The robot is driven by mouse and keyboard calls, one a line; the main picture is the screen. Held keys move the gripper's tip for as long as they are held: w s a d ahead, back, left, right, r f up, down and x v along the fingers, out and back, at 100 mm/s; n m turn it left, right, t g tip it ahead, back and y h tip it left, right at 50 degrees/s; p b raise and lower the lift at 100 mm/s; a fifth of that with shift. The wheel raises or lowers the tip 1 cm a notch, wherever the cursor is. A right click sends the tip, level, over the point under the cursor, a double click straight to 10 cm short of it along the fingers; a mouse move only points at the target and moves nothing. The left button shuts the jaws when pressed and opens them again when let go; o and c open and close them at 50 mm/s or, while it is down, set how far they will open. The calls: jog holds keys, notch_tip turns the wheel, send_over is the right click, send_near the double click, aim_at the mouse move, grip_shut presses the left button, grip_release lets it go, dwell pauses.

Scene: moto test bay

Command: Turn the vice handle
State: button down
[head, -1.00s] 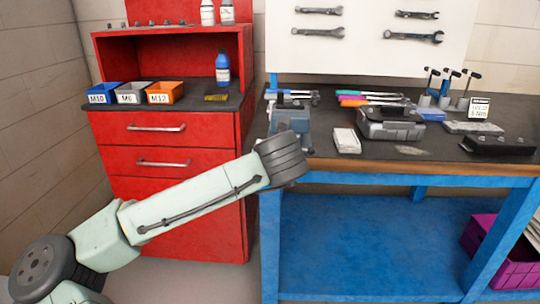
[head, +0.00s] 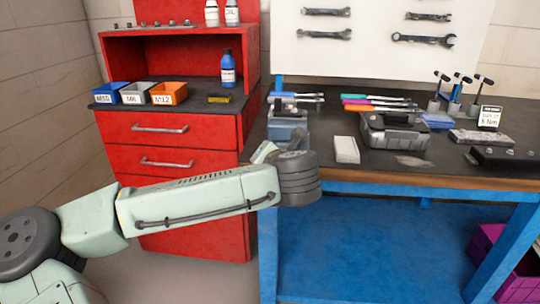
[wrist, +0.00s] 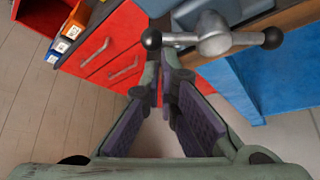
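The grey-blue vice (head: 288,128) stands at the left front corner of the workbench in the head view. In the wrist view the vice handle shows at the top: a metal hub (wrist: 214,36) with a crossbar lying roughly level, ending in a black left knob (wrist: 151,39) and a black right knob (wrist: 272,38). In the head view my own arm hides the gripper and the handle.
A red drawer cabinet (head: 185,215) stands left of the blue-legged workbench (head: 400,184), with blue, grey and orange bins (head: 169,94) on it. A white box (head: 346,149) and a grey case (head: 395,130) sit right of the vice. Open floor lies below the fingers.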

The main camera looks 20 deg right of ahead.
jog(key=shift+r, duration=0.4)
jog(key=shift+s+d+r+m+t+y+p, duration=0.2)
jog(key=shift+d+r+m+t+y+p, duration=0.15)
jog(key=shift+m+p, duration=0.2)
jog(key=shift+s+d+r+p, duration=0.2)
jog(key=shift+d+r+p, duration=0.15)
jog(key=shift+r+p, duration=0.1)
jog(key=shift+s+d+r+p, duration=0.3)
jog(key=shift+d+r+p, duration=0.1)
jog(key=shift+d, duration=0.2)
dwell(1.6)
jog(key=shift+f, duration=0.1)
